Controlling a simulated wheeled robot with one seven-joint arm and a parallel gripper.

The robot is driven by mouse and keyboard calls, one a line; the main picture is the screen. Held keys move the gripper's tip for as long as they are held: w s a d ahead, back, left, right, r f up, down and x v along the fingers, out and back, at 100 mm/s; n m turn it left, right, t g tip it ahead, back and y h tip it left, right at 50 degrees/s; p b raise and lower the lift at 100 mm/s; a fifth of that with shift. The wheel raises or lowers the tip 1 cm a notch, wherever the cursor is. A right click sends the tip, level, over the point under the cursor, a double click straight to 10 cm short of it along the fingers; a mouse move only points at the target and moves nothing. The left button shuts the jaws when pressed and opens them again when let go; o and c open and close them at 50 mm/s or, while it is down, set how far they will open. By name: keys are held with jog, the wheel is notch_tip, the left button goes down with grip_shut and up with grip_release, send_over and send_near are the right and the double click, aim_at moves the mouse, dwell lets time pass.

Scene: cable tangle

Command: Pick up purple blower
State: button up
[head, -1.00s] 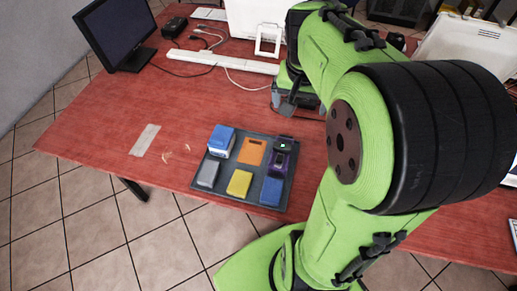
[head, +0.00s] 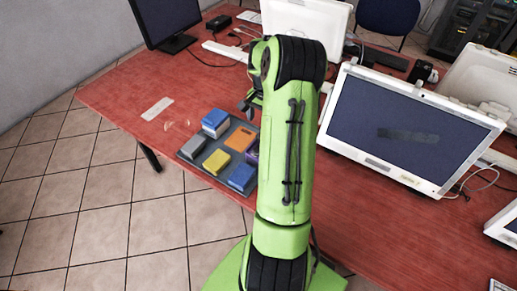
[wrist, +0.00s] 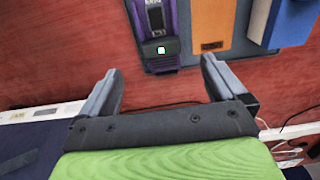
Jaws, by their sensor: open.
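The purple blower (wrist: 155,30) is a purple and dark device with a small lit green screen. In the wrist view it lies on the grey tray at the top, just beyond my gripper and a little left of the middle of the gap. In the head view only a sliver of the purple blower (head: 252,156) shows at the tray's right side, the rest hidden behind my arm. My gripper (wrist: 160,82) is open and empty, with its two grey fingers apart. In the head view my gripper is mostly hidden behind my arm.
The tray (head: 204,171) also holds an orange block (head: 241,139), blue blocks, a yellow block (head: 216,161) and a grey one (head: 193,147). Monitors stand around the red table (head: 130,91), a large white one (head: 405,125) to the right. Table left of the tray is mostly clear.

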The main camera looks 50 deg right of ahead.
notch_tip(320, 180, down, 13)
jog(key=b, duration=0.2)
jog(key=shift+f+b, duration=0.2)
jog(key=shift+b, duration=0.15)
jog(key=shift+r, duration=0.15)
jog(key=shift+w, duration=0.1)
jog(key=c, duration=1.3)
jog(key=shift+r, duration=0.1)
notch_tip(320, 180, up, 10)
jog(key=shift+f+p, duration=0.1)
jog(key=shift+p, duration=1.05)
